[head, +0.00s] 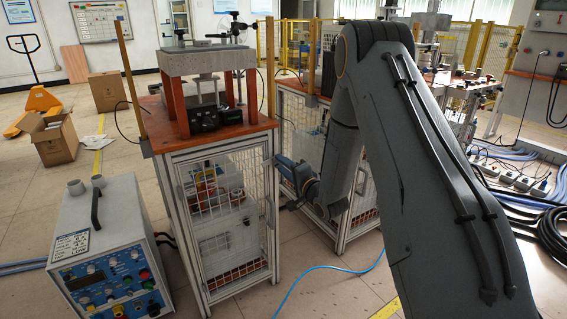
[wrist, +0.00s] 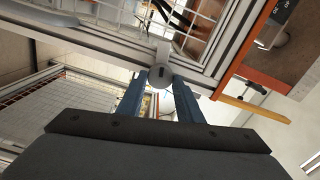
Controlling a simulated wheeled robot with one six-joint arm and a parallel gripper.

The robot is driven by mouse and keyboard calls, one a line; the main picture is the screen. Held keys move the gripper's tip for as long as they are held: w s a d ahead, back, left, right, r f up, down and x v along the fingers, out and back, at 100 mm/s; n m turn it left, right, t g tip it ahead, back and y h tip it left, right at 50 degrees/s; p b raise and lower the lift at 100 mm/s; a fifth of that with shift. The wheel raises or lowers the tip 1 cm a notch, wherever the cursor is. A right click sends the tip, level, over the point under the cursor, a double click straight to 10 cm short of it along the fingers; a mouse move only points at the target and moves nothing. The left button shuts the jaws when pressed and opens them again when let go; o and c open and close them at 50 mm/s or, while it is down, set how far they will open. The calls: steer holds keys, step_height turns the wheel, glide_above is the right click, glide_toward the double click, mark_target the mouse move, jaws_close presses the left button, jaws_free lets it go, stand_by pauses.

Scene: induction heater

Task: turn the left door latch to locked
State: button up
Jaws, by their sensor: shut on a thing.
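The left cabinet's mesh door (head: 238,268) stands closed in its frame in the head view. My gripper (head: 277,166) is at the right edge of this cabinet, about halfway up. In the wrist view, the grey latch (wrist: 161,77) sits on the metal frame, with a short arm pointing up in the picture. The two blue fingers of my gripper (wrist: 160,88) lie on either side of the latch, shut on its rounded body. In the head view the latch is hidden or too small to make out, so its exact angle cannot be told there.
A control box (head: 105,250) stands on the floor left of the cabinet. A second mesh cabinet (head: 362,205) stands close on the right, behind my arm. A blue cable (head: 325,268) lies on the floor in front. The press (head: 205,62) stands on the left cabinet's orange top.

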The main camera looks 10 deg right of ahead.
steer(key=shift+m+p, duration=0.5)
steer(key=shift+m, duration=0.6)
steer(key=o, duration=1)
steer(key=shift+s+d, duration=0.1)
steer(key=v, duration=0.7)
steer(key=shift+s, duration=0.25)
